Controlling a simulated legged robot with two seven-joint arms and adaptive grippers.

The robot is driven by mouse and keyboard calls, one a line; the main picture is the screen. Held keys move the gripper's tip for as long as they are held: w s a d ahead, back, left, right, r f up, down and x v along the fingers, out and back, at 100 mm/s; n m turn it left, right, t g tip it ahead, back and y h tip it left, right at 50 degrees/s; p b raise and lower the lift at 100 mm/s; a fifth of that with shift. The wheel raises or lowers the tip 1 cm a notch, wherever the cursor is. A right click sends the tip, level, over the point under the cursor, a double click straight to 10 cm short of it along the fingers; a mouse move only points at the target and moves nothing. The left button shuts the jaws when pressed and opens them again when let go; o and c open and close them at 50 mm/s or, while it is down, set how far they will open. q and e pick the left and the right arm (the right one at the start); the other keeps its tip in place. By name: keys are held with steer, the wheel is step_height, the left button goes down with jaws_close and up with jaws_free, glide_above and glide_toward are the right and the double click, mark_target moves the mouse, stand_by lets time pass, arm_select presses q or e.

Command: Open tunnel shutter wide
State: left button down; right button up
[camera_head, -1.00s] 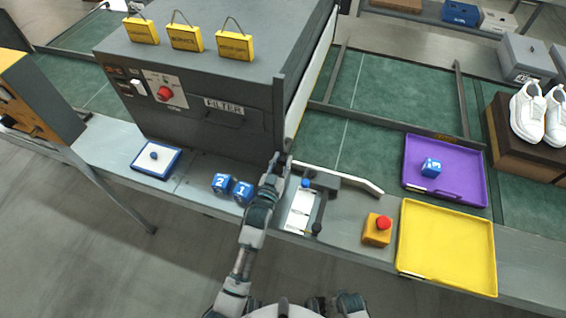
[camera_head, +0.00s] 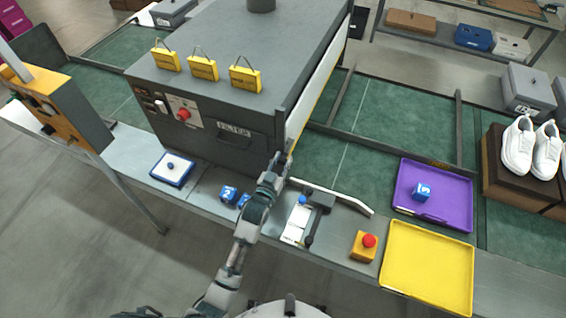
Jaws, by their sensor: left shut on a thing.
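The tunnel is a large grey box (camera_head: 225,120) over the green conveyor. Its shutter (camera_head: 322,75) is a pale panel with a yellow edge on the right-hand end, seen at a steep angle. My left gripper (camera_head: 279,160) is shut at the shutter's near lower corner, by the tunnel's front right edge. The fingers hide the part they hold, and I cannot tell exactly how far open the shutter is. My right gripper is not in view.
A white curved bar (camera_head: 335,195), a red button on a yellow box (camera_head: 364,246), a purple tray (camera_head: 440,208) and a yellow tray (camera_head: 428,268) stand to the right. White shoes (camera_head: 518,145) sit on a brown box.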

arm_select(q)
step_height(320, 180, up, 7)
steer(key=p, duration=0.5)
steer(key=shift+f, duration=0.2)
steer(key=c, duration=0.9)
jaws_free()
steer(key=shift+f, duration=0.1)
steer(key=shift+o, duration=0.6)
steer(key=shift+w, duration=0.15)
